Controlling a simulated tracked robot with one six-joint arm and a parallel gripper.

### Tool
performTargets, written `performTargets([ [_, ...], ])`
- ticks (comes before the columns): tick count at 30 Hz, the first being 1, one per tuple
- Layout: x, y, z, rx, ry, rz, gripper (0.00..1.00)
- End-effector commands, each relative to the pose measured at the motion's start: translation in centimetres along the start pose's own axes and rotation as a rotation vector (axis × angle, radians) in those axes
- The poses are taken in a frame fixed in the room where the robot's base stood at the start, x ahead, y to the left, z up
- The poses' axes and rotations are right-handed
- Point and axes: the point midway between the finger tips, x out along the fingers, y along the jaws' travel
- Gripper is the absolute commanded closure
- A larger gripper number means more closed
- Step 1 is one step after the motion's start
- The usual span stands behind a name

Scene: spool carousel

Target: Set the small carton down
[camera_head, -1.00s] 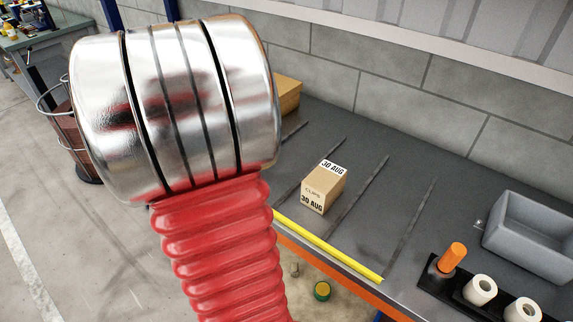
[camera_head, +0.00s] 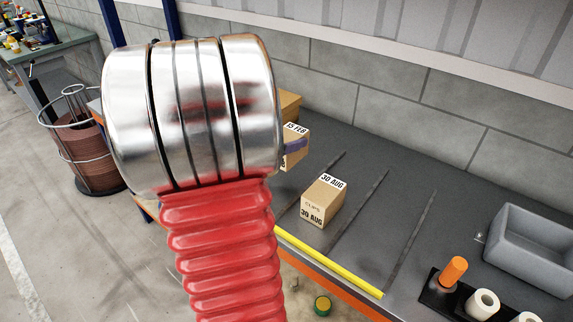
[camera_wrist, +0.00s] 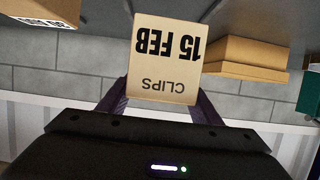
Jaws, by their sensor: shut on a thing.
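My gripper (camera_wrist: 160,98) is shut on a small tan carton (camera_wrist: 163,50), with a purple finger at each side. The carton's label reads 15 FEB and CLIPS, upside down in the wrist view. In the head view the held carton (camera_head: 296,134) shows partly from behind my arm, with a purple finger across its side. It is over the grey bench (camera_head: 405,185), left of and behind a second carton marked 30 AUG (camera_head: 323,201). I cannot tell whether its underside touches the bench.
Dark strips (camera_head: 358,217) divide the bench top into lanes. A yellow strip (camera_head: 330,264) lies along the front edge. Brown boxes (camera_wrist: 245,56) stand behind the held carton. A grey bin (camera_head: 530,240) and a black rack with an orange peg (camera_head: 453,270) are at right.

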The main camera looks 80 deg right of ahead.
Motion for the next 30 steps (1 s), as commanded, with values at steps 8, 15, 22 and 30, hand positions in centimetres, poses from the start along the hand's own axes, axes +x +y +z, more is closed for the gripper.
performTargets([
  [8, 1.2, -0.1, 3.1, -0.001, 0.002, 0.0, 0.78],
  [15, 1.2, -0.1, 3.3, 0.001, 0.003, -0.001, 0.78],
  [22, 1.4, -0.1, 3.9, -0.001, 0.001, -0.001, 0.78],
  [30, 2.4, -0.1, 6.4, -0.002, 0.002, -0.001, 0.78],
])
